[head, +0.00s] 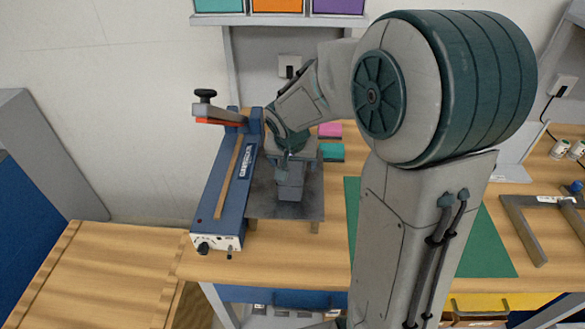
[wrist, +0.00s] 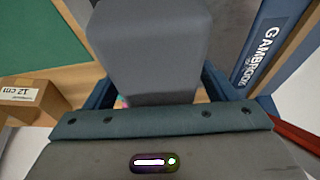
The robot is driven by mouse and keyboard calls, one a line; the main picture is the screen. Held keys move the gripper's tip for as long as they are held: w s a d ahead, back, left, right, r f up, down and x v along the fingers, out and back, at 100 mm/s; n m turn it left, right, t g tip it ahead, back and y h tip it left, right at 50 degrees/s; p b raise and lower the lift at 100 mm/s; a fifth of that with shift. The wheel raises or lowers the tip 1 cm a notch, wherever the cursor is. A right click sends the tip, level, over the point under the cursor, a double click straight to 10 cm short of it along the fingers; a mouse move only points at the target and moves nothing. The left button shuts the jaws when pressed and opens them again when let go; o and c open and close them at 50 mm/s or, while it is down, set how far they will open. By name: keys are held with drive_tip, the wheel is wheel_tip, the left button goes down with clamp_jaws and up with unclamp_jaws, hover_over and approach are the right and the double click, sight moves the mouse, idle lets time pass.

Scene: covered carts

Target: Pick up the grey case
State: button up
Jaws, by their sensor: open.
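The grey case (wrist: 150,45) is a plain grey block with rounded edges and fills the top middle of the wrist view. In the head view, the grey case (head: 290,188) stands on a dark metal stand (head: 262,206) below my gripper (head: 290,160). My gripper (wrist: 160,88) is open, with one blue finger on each side of the case in the wrist view. Whether the fingers touch the case I cannot tell. My arm hides part of the bench in the head view.
A blue sealer-like machine (head: 225,195) with a raised lever stands close left of the stand. Pink (head: 330,129) and teal (head: 332,152) blocks lie behind right. A green mat (head: 490,250) and metal frame (head: 535,228) are on the right. A cardboard box (wrist: 30,100) shows in the wrist view.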

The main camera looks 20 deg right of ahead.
drive_tip(key=c, duration=1.3)
drive_tip(key=shift+c, duration=0.5)
drive_tip(key=shift+r+p, duration=0.2)
drive_tip(key=shift+p, duration=0.1)
